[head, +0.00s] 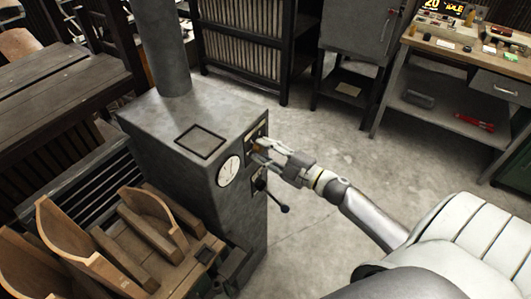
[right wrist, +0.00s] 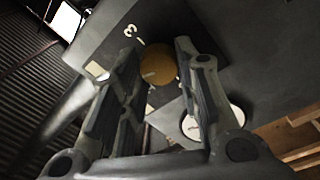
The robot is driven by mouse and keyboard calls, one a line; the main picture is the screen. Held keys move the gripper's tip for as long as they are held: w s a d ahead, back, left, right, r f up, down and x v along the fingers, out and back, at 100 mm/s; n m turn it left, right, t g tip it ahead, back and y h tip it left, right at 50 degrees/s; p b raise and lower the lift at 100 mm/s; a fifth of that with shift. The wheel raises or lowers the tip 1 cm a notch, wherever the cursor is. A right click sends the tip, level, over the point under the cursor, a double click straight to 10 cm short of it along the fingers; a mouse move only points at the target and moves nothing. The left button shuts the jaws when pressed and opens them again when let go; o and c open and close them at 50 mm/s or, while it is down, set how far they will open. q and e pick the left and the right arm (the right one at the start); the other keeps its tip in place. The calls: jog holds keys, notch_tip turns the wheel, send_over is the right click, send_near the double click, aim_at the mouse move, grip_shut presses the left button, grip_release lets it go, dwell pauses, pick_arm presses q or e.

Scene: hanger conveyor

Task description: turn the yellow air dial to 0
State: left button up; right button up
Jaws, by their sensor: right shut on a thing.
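The yellow air dial (right wrist: 158,65) is a round knob on a dark plate in the right wrist view, between my right gripper's fingers (right wrist: 155,72). A white number 3 (right wrist: 130,30) and short white marks show around it; no 0 is readable. In the head view, my right gripper (head: 261,151) reaches from the right to the side face of the grey machine (head: 190,135) and mostly hides the dial. The right gripper is shut on the dial. My left gripper is not in view.
A round white gauge (head: 229,170) sits left of the gripper; it also shows in the right wrist view (right wrist: 190,127). A black-knobbed lever (head: 285,208) sticks out just below the gripper. Wooden forms (head: 150,220) stand at lower left. The floor (head: 335,135) to the right is clear.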

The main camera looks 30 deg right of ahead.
jog(key=n, duration=0.2)
jog(key=n+b, duration=0.1)
jog(key=n, duration=0.1)
jog(key=n+b, duration=0.1)
jog(key=n, duration=0.1)
jog(key=shift+f+y, duration=0.25)
jog(key=shift+y, duration=0.05)
jog(key=n+b, duration=0.3)
jog(key=n, duration=0.2)
jog(key=shift+f+n+g, duration=0.1)
jog(key=shift+n+g, duration=0.2)
jog(key=n+b, duration=0.3)
jog(key=n, duration=0.2)
jog(key=shift+n, duration=0.3)
jog(key=n+b, duration=0.1)
jog(key=n, duration=0.1)
jog(key=n+b, duration=0.1)
jog(key=n, duration=0.2)
jog(key=shift+d+g+y, duration=0.1)
jog(key=shift+g+y, duration=0.2)
jog(key=shift+n+b, duration=0.3)
jog(key=shift+b, duration=0.05)
jog(key=o, duration=1)
jog(key=shift+d, duration=0.1)
